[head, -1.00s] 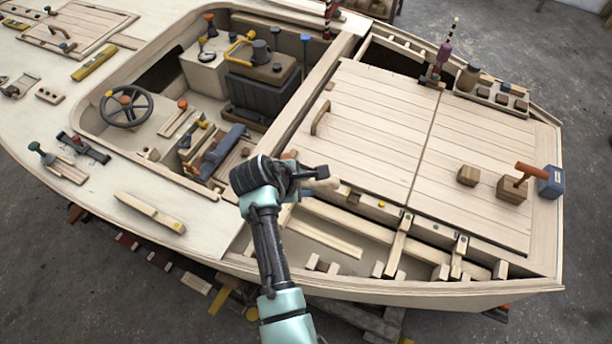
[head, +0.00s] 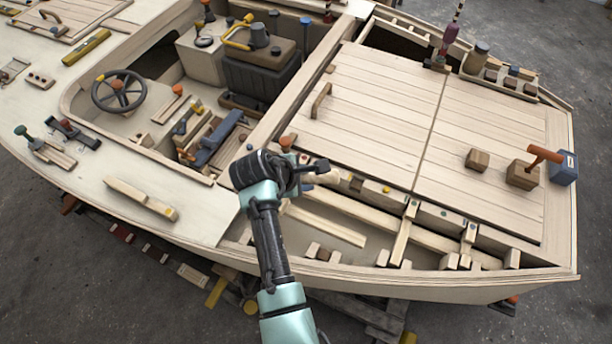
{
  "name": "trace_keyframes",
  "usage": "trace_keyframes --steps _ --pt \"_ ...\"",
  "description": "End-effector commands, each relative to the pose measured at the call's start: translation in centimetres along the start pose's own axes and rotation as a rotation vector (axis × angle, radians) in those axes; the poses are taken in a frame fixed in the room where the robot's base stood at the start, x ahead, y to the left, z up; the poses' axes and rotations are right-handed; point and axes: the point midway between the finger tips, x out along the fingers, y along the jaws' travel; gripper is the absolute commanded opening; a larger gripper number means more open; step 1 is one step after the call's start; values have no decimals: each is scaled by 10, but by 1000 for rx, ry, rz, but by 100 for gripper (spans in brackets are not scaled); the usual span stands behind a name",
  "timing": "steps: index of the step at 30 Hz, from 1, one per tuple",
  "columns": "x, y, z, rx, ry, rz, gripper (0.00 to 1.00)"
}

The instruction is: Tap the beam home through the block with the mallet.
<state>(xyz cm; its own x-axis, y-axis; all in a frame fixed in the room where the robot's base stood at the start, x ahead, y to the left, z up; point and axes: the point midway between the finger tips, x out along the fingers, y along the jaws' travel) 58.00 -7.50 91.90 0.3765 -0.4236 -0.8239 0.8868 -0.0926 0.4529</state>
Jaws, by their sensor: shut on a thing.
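My gripper (head: 312,168) is over the inner edge of the hull's side, left of the open side bay. It is shut on a pale, rounded wooden piece (head: 327,178), which appears to be the mallet's head; its handle is mostly hidden by the gripper. A small brown block (head: 356,184) sits on the ledge just right of the gripper, apart from it. I cannot clearly tell the beam from the other pale timbers; one long pale timber (head: 400,212) runs right from near the block.
Pale ribs (head: 402,238) cross the open side bay. A planked hatch (head: 375,110) lies behind it. The cockpit with a steering wheel (head: 122,91) is at left.

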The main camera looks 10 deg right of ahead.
Motion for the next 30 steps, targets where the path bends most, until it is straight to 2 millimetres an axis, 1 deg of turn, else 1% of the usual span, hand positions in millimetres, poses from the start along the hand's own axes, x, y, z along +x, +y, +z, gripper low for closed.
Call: trace_keyframes --steps 4,16,20,24,26,30 --pt "-2 2 2 1 -1 1 0" --pt "2 0 1 1 0 2 0" --pt "18 -9 -6 1 0 1 0" --pt "47 -25 -18 0 0 1 0" --pt "38 -19 -15 1 0 3 0" --pt "30 -15 -11 1 0 2 0"
